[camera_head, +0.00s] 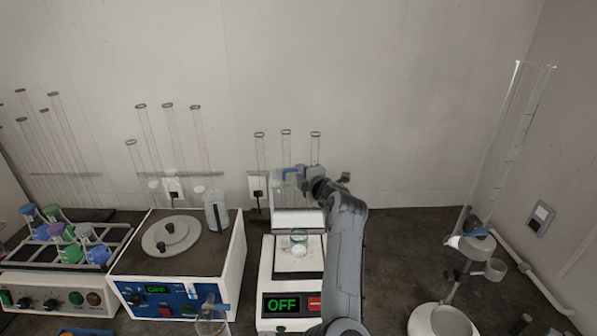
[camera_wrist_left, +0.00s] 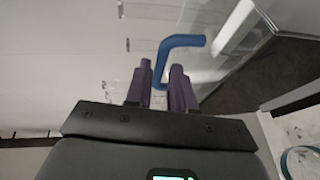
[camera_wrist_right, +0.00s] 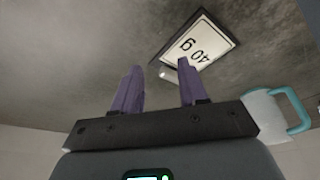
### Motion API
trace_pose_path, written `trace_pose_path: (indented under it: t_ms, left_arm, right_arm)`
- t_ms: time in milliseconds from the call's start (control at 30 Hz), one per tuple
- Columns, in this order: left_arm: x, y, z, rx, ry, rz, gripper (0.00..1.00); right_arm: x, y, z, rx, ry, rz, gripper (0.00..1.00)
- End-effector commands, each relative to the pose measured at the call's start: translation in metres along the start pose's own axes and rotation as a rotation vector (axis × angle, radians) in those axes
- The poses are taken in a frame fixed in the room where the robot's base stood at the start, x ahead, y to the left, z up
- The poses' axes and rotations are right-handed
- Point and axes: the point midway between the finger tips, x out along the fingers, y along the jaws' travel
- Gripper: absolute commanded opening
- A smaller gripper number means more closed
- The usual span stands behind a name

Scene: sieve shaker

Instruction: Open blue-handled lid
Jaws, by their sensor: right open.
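The blue handle (camera_head: 293,171) belongs to a clear lid on the white device with the green OFF display (camera_head: 281,304). The clear panel appears raised, upright at the back of the device; its edges are faint. My left gripper (camera_head: 306,178) is at the handle, its arm reaching up along the device's right side. In the left wrist view the bent blue handle (camera_wrist_left: 184,42) passes between the purple fingers (camera_wrist_left: 160,78) of my left gripper, filling the gap. My right gripper (camera_wrist_right: 160,82) is open and empty in the right wrist view, and outside the head view.
Left stand a blue-panelled machine (camera_head: 180,262) and a flask rack (camera_head: 60,258). A tall cylinder (camera_head: 508,150) and stand (camera_head: 445,320) are at right. A 40 g label (camera_wrist_right: 195,47) shows in the right wrist view.

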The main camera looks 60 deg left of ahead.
Motion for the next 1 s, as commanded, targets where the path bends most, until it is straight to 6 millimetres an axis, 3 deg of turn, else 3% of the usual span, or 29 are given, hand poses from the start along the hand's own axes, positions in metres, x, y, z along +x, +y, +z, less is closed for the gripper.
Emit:
trace_pose_path:
  t_ms: [300, 633, 800, 1000]
  left_arm:
    - [0.029, 0.0, 0.0, -0.001, 0.0, 0.0, 0.23]
    - [0.031, 0.0, 0.0, -0.001, 0.0, 0.0, 0.23]
    - [0.03, 0.0, 0.0, -0.001, 0.0, 0.0, 0.0]
    - [0.03, 0.0, 0.0, 0.0, 0.0, 0.0, 0.0]
  right_arm:
    - [0.001, 0.002, 0.0, -0.007, -0.001, 0.006, 0.43]
    - [0.001, 0.003, 0.001, -0.008, -0.002, 0.008, 0.43]
    - [0.001, 0.002, 0.0, -0.007, -0.002, 0.007, 0.43]
    - [0.001, 0.001, 0.0, -0.003, -0.001, 0.004, 0.43]
